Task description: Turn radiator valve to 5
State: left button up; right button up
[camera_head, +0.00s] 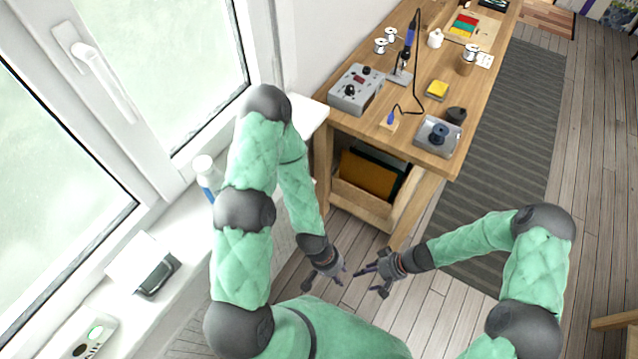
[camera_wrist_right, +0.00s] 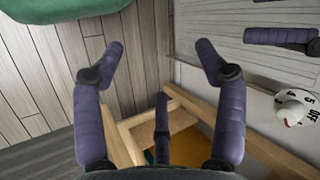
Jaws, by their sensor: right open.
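The radiator valve (camera_wrist_right: 293,106) is a white round knob at the right edge of the right wrist view, with dark marks that read 4, 5 and OFF. I cannot tell which mark it is set to. It is not visible in the head view. My right gripper (camera_wrist_right: 160,62) is open and empty, with its purple fingers spread, and the valve is apart from it to the right. It also shows in the head view (camera_head: 369,282). My left gripper (camera_head: 326,282) is close to it on the left, fingers apart and empty. Its fingers show at the top right of the wrist view.
A white ribbed radiator panel (camera_wrist_right: 225,55) fills the upper right of the wrist view. A wooden workbench (camera_head: 340,122) with soldering tools and a lower shelf stands ahead. The window sill (camera_head: 190,262) at left holds a bottle (camera_head: 206,178) and a dark device (camera_head: 155,272). Floor is open at right.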

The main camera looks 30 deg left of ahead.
jog(key=w+a+r+n+t+y+b, duration=0.2)
jog(key=w+a+n+t+y+b, duration=0.15)
jog(key=w+a+n+y, duration=0.45)
jog(key=w+a+r+n+t+y+b, duration=0.25)
jog(key=w+a+b, duration=0.25)
jog(key=w+a, duration=0.7)
jog(key=shift+n+g+y, duration=0.35)
jog(key=shift+g+y, duration=0.1)
jog(key=shift+g, duration=0.05)
jog(key=a+b, duration=0.1)
jog(key=a, duration=0.2)
jog(key=a+b, duration=0.1)
jog(key=a, duration=0.6)
jog(key=shift+s+f+b, duration=0.25)
jog(key=shift+b, duration=0.15)
jog(key=shift+w+a+r, duration=0.1)
jog(key=shift+a, duration=0.8)
jog(key=c, duration=1.1)
